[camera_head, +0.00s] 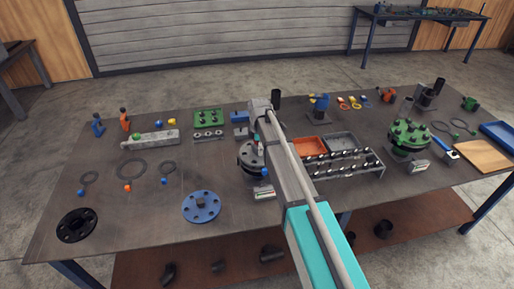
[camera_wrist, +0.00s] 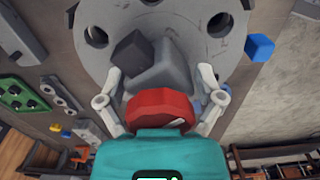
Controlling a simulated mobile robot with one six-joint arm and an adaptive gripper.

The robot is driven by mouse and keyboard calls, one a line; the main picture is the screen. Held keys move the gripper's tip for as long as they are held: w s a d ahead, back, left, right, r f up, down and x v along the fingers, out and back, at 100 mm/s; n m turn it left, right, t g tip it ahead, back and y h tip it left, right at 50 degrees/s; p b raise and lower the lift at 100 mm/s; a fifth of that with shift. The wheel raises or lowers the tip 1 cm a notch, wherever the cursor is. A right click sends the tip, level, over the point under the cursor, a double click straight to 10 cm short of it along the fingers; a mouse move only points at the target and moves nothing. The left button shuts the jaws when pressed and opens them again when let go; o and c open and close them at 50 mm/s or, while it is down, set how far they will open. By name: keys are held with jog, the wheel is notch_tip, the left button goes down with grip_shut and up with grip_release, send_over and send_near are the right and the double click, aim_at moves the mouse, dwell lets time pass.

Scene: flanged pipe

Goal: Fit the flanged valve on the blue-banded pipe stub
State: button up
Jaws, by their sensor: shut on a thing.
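In the wrist view my gripper (camera_wrist: 163,75) has its two pale fingers closed on either side of a grey, blocky valve body (camera_wrist: 165,65) with a red rounded part (camera_wrist: 160,108) nearest the palm. A large grey flange (camera_wrist: 100,65) with bolt holes lies directly beyond it. I cannot tell whether this flange belongs to the valve or to a stub under it. In the head view a dark grey flanged stack (camera_head: 248,160) stands mid-table, partly covered by my arm, and my gripper cannot be made out there. No blue band shows clearly.
A blue flange disc (camera_head: 202,207) and a black flange (camera_head: 77,225) lie at the table's front left. A rack (camera_head: 345,165) and a green flange (camera_head: 410,137) stand to the right.

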jog(key=shift+f+b, duration=0.3)
jog(key=shift+f, duration=0.05)
dwell(0.5)
jog(key=o, duration=1)
jog(key=shift+o, duration=0.2)
notch_tip(320, 180, up, 9)
jog(key=p, duration=0.9)
jog(key=shift+r, duration=0.1)
